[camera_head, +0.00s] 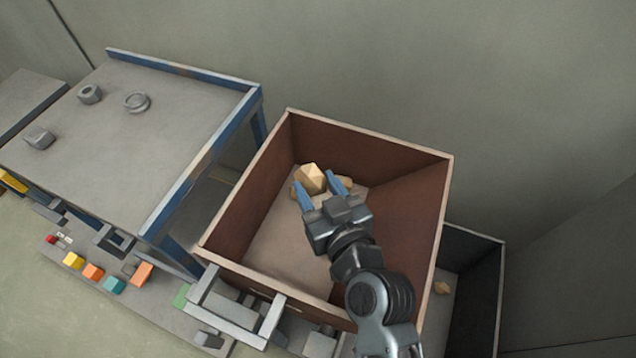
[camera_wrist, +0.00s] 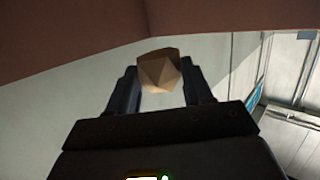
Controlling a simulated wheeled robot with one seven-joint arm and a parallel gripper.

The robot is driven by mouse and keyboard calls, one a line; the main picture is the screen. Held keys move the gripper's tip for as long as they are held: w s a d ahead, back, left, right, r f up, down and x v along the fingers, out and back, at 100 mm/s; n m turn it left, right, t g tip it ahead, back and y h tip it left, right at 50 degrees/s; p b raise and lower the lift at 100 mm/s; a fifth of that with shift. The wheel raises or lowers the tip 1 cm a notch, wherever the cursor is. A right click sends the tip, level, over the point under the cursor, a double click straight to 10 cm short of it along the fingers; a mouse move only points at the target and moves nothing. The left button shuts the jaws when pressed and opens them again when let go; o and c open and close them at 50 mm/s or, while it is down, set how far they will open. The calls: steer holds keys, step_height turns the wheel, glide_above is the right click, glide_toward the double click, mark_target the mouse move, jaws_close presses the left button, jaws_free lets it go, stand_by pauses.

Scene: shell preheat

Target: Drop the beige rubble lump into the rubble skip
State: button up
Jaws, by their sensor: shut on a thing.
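The beige rubble lump (camera_head: 311,178) is faceted and held between the blue fingertips of my gripper (camera_head: 322,191). My gripper is shut on it. In the head view, lump and fingers appear over the inside of the rubble skip (camera_head: 225,240), a large open box with reddish-brown inner walls and a pale rim. In the wrist view the lump (camera_wrist: 160,72) sits between the dark fingertips (camera_wrist: 160,85), with a reddish-brown wall beyond. How high the lump is above the skip floor is hard to tell.
Another tan lump (camera_head: 345,182) shows partly behind my right finger, inside the skip. A grey table (camera_head: 150,130) with blue edges and several grey parts stands at the left.

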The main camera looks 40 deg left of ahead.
mark_target(321, 177)
steer(key=o, duration=1.2)
steer(key=shift+f, duration=0.1)
steer(key=shift+c, duration=0.2)
steer(key=r, duration=0.4)
steer(key=shift+d+r+p, duration=0.3)
steer(key=shift+p, duration=0.05)
steer(key=d+r, duration=0.6)
steer(key=d, duration=0.5)
steer(key=shift+r+b, duration=0.2)
steer(key=shift+b, duration=0.25)
